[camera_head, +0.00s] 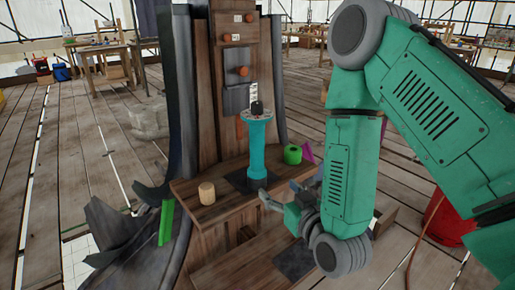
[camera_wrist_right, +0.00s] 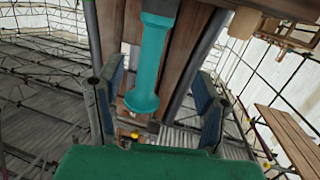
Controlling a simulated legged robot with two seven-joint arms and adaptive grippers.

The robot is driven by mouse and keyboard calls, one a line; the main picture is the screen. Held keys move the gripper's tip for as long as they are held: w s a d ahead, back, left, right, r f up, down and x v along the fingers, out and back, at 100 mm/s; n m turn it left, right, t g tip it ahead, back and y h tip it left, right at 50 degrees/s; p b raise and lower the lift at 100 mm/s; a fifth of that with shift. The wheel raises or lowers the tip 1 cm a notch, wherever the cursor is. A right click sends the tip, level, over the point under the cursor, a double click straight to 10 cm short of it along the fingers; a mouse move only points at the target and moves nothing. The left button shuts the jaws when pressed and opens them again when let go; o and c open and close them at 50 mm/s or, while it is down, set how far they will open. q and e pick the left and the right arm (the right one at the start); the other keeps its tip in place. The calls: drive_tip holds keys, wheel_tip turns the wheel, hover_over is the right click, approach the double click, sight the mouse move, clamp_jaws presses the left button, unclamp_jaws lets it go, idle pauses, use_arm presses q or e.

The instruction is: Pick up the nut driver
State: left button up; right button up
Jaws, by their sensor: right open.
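I cannot pick out the nut driver with certainty. A teal column (camera_head: 259,145) with a wide flange at its top stands upright on the wooden shelf (camera_head: 225,206), and a small dark piece (camera_head: 257,107) sits on top of it. A tan wooden cylinder (camera_head: 206,193) stands on the shelf to the left. My right gripper (camera_head: 284,190) is open and empty in front of the column, near the shelf's right side. In the right wrist view the teal column (camera_wrist_right: 152,60) shows between the spread fingers (camera_wrist_right: 156,85), apparently beyond them. My left gripper is not in view.
A green ring (camera_head: 292,154) and a magenta piece (camera_head: 307,153) lie right of the column. A wooden upright (camera_head: 230,90) with orange knobs (camera_head: 228,37) rises behind. Dark curved panels (camera_head: 180,100) flank the left. A red container (camera_head: 446,220) stands right.

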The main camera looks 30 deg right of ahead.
sight(260, 155)
drive_tip(key=shift+t+h, duration=0.4)
drive_tip(key=shift+t, duration=0.2)
drive_tip(key=w+r, duration=0.1)
drive_tip(key=w, duration=0.2)
drive_tip(key=w+d+r, duration=0.1)
drive_tip(key=w, duration=0.2)
drive_tip(key=w+r, duration=0.1)
drive_tip(key=w, duration=0.2)
drive_tip(key=shift+d, duration=0.3)
drive_tip(key=shift+w+d, duration=0.3)
drive_tip(key=shift+w, duration=0.15)
drive_tip(key=w, duration=0.4)
drive_tip(key=shift+w+d+f, duration=0.2)
drive_tip(key=shift+w+d, duration=0.1)
clamp_jaws()
drive_tip(key=shift+r, duration=0.1)
